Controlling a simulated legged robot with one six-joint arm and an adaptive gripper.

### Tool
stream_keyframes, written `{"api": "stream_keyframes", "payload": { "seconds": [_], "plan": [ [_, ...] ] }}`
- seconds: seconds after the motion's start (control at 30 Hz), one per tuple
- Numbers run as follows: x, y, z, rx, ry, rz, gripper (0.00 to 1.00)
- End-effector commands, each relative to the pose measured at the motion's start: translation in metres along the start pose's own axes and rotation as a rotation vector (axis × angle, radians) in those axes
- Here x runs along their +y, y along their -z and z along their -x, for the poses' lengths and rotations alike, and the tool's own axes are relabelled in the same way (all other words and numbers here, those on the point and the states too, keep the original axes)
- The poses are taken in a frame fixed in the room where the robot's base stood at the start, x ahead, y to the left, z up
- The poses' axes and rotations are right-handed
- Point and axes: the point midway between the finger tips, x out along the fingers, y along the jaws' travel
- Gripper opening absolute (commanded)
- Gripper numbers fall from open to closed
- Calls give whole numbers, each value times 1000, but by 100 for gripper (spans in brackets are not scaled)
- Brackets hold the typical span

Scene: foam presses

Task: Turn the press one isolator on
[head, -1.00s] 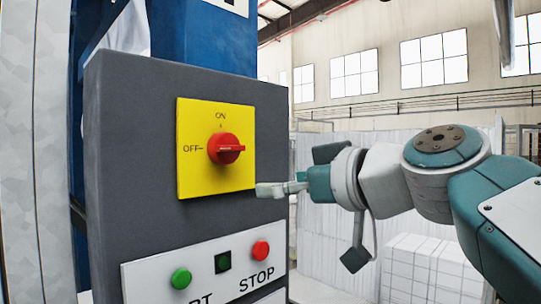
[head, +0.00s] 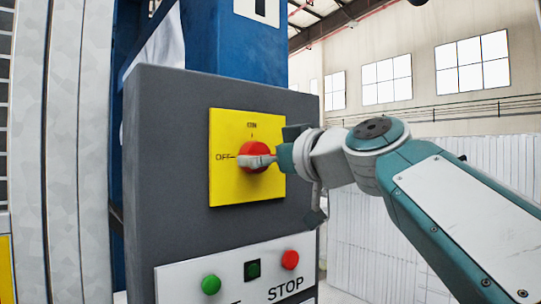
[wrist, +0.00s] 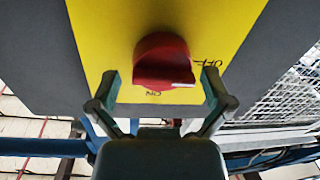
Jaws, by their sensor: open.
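The isolator is a red rotary knob (head: 262,150) on a yellow square plate (head: 230,185) marked ON at the top and OFF at the left. The plate sits on a grey control box (head: 165,190). In the wrist view, my open gripper (wrist: 162,88) has one finger on each side of the red knob (wrist: 160,55). Gaps show there, and no firm contact is visible. The knob's handle lies level, in line with the OFF mark, as far as the head views show.
Below the plate, a white panel (head: 185,285) carries a green button (head: 211,284), a dark green square lamp (head: 252,269) and a red STOP button (head: 290,260). A blue press column (head: 240,50) stands behind the box. White panelling (head: 440,170) stands beyond my arm.

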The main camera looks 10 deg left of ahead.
Motion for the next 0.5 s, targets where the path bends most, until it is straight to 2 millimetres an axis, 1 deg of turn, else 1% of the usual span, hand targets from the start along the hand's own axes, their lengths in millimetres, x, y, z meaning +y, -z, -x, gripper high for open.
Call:
{"api": "stream_keyframes", "payload": {
  "seconds": [0.1,0.27,0.37,0.4,0.43,0.5],
  "plan": [
    [-1,0,-3,0,-1,1,100],
    [-1,0,-3,0,-1,1,100],
    [-1,0,-3,0,0,1,60],
    [-1,0,-3,0,0,1,42],
    [-1,0,-3,0,0,1,29],
    [-1,0,-3,0,-1,1,28]
  ]
}}
